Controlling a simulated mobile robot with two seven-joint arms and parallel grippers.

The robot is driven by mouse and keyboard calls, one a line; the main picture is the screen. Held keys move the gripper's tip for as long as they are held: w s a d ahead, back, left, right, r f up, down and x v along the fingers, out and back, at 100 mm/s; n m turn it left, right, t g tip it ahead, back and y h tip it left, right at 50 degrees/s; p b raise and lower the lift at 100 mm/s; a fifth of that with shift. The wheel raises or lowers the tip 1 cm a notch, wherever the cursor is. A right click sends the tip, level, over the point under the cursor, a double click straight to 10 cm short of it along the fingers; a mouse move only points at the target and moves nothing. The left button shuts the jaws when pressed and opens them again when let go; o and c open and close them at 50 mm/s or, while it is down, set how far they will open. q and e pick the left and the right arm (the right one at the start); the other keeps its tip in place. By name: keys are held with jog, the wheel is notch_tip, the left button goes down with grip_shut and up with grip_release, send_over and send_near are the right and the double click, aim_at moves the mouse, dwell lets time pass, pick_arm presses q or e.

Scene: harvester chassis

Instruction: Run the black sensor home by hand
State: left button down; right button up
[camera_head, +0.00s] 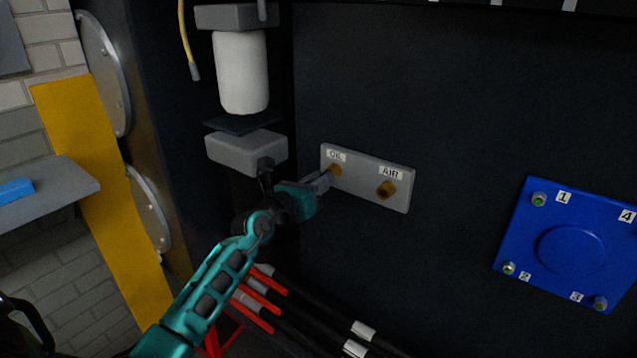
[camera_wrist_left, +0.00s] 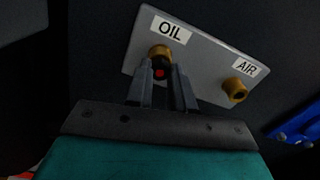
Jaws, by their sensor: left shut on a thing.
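The black sensor (camera_wrist_left: 161,72) shows in the left wrist view as a small dark body with a red spot, between my fingertips. It is in line with the brass OIL port (camera_wrist_left: 159,51) and overlaps its lower edge. I cannot tell how deep it sits in the port. My left gripper (camera_head: 325,181) is shut on the sensor, just below the OIL label; its fingers (camera_wrist_left: 164,77) also show in the left wrist view. In the head view the sensor is hidden by the fingers. My right gripper is not in view.
The grey port plate (camera_head: 362,187) also carries a brass AIR port (camera_head: 386,189). A white canister (camera_head: 241,72) and grey block (camera_head: 244,150) are left of it. Red-handled levers (camera_head: 262,292) lie below my arm. A blue cover (camera_head: 570,242) is at the right.

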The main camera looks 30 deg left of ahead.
pick_arm(q)
jog(key=m, duration=1)
jog(key=c, duration=0.9)
grip_release()
jog(key=shift+c, duration=1.1)
jog(key=shift+s+p, duration=0.3)
jog(key=shift+s, duration=0.75)
